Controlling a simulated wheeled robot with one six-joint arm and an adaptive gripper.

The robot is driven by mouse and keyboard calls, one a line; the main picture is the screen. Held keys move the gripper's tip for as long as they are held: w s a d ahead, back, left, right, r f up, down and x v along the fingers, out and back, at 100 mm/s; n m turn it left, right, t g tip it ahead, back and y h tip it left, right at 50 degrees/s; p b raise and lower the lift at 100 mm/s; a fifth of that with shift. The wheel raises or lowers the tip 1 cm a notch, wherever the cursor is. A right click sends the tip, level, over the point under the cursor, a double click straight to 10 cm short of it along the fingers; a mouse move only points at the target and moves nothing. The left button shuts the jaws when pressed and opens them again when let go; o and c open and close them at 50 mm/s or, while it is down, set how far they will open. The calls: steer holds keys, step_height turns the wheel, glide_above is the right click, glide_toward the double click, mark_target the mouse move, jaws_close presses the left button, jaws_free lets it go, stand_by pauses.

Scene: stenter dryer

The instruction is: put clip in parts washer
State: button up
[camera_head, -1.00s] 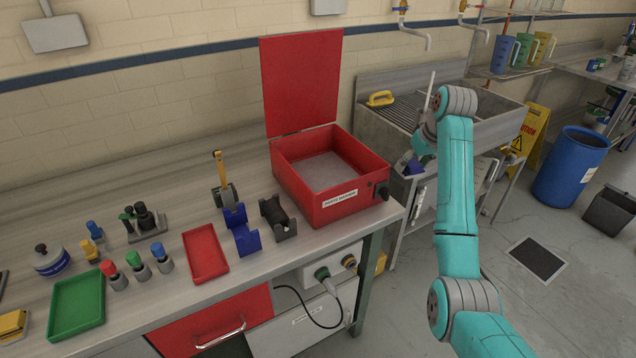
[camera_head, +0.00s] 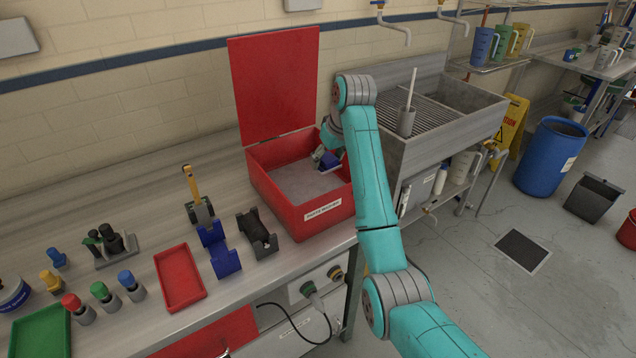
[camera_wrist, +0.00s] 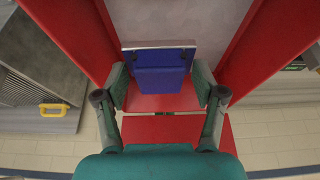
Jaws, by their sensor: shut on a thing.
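The clip (camera_head: 330,160) is blue with a pale grey plate along one edge. In the wrist view the clip (camera_wrist: 160,82) sits between the two fingers of my gripper (camera_wrist: 160,76), which is shut on it. The parts washer is an open red box (camera_head: 335,222) with a grey floor, its red lid (camera_head: 275,85) raised at the back. In the head view my gripper (camera_head: 332,140) and the clip are over the washer's opening, towards its right side. The wrist view shows the washer's red walls (camera_wrist: 62,28) on both sides. I cannot tell the clip's height above the floor.
A steel sink (camera_head: 440,125) stands right of the washer. On the bench to the left are a black holder (camera_head: 258,238), blue blocks (camera_head: 224,258), a red tray (camera_head: 180,278) and several small bottles. A blue barrel (camera_head: 550,155) stands on the floor at the right.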

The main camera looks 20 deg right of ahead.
mark_target(324, 192)
step_height(324, 192, down, 9)
steer(key=shift+f, duration=0.2)
stand_by(0.3)
steer(key=o, duration=1.4)
steer(key=shift+f, duration=0.1)
steer(key=shift+c, duration=0.2)
